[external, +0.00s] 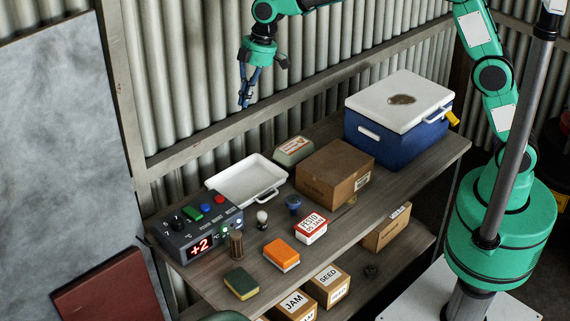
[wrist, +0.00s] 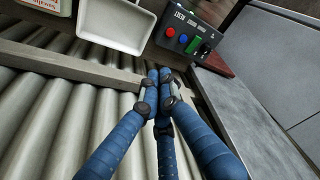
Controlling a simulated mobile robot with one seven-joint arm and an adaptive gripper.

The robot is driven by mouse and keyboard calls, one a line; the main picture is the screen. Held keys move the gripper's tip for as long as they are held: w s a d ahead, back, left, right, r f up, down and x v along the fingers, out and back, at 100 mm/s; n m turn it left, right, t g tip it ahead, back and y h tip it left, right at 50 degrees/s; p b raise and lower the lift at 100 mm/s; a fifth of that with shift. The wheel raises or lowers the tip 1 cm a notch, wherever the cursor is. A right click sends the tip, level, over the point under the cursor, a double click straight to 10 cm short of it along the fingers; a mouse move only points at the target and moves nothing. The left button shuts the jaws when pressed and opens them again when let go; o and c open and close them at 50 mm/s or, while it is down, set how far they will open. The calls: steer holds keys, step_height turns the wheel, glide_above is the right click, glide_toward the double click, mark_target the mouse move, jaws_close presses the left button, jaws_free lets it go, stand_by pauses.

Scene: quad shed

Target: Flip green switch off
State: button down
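The green switch (external: 193,213) is on the sloped top of a dark control box (external: 181,238) at the left end of the bench. Beside it are a blue button (external: 205,208), a red button (external: 219,199) and a black knob (external: 177,223). The green switch also shows in the wrist view (wrist: 194,44), near the top right. Whether it is on or off I cannot tell. My gripper (external: 245,102) hangs above the back of the bench, clear of the box. In the wrist view its blue fingers (wrist: 160,80) come together at the tips with nothing between them.
A white tray (external: 224,187) stands right behind the box. A cardboard box (external: 325,183) and a blue cooler (external: 368,135) stand farther right. A small brown cylinder (external: 236,246) and a shaving brush (external: 262,219) stand close by the box. A corrugated wall (external: 185,80) rises behind.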

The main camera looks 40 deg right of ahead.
steer(key=a+f+n+g+p, duration=0.1)
steer(key=a+f+n, duration=0.1)
steer(key=a+f, duration=0.5)
steer(key=a+f+n+p, duration=0.1)
steer(key=a+f+n, duration=0.1)
steer(key=a+f, duration=0.5)
steer(key=a, duration=0.5)
steer(key=shift+a+g, duration=0.25)
steer(key=shift+g, duration=0.15)
steer(key=shift+s, duration=0.1)
steer(key=b, duration=0.2)
glide_above(195, 215)
steer(key=d, duration=0.1)
step_height(195, 215, down, 12)
steer(key=shift+f, duration=0.7)
